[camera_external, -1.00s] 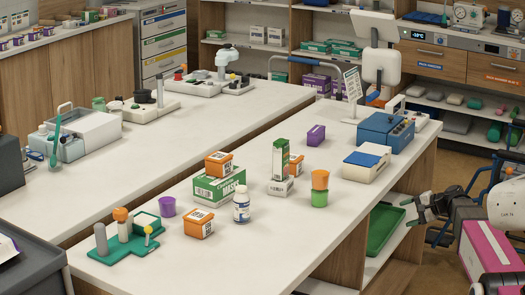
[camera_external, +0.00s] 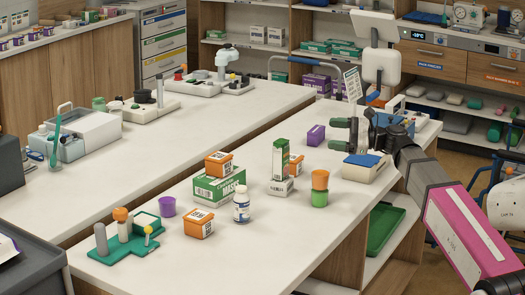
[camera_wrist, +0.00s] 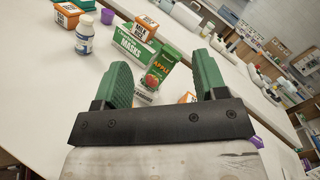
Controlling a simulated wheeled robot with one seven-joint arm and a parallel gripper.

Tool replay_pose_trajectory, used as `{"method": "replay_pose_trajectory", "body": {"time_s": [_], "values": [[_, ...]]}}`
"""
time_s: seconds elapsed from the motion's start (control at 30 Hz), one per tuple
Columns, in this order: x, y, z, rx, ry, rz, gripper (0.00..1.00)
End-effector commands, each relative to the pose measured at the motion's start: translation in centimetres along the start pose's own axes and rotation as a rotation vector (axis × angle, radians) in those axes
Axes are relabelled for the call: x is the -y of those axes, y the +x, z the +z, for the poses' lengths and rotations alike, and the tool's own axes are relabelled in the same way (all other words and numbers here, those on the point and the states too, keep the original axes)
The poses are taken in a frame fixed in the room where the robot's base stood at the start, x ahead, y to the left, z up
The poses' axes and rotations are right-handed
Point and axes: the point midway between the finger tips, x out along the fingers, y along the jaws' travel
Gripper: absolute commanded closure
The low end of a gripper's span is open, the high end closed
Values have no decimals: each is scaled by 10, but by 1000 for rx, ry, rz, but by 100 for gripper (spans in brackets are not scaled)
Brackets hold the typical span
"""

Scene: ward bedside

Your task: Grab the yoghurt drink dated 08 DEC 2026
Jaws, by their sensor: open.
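No label reading yoghurt drink or 08 DEC 2026 is legible. A white bottle with a blue label (camera_external: 241,207) stands mid-table; it shows at upper left in the wrist view (camera_wrist: 84,36). An orange-and-white carton (camera_external: 199,224) stands left of it. A green apple carton (camera_external: 280,158) stands on a white box (camera_external: 279,187), with an orange item (camera_external: 297,166) partly hidden behind. My gripper (camera_external: 334,134) is open and empty at the table's right side, apart from these items.
Stacked orange and green cups (camera_external: 320,187) stand near the right edge. A green stand (camera_external: 125,246) and purple cup (camera_external: 167,206) are at left. The table's front is clear.

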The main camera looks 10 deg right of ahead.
Motion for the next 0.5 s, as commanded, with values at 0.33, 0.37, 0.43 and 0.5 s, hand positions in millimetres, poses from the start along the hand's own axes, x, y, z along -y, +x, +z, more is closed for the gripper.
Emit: {"method": "replay_pose_trajectory", "body": {"time_s": [0.33,0.37,0.43,0.5], "values": [[-93,125,-4,-202,429,293,35],[-100,132,-4,-224,458,309,35],[-115,147,-3,-269,517,340,35],[-126,158,-3,-307,562,362,35]]}}
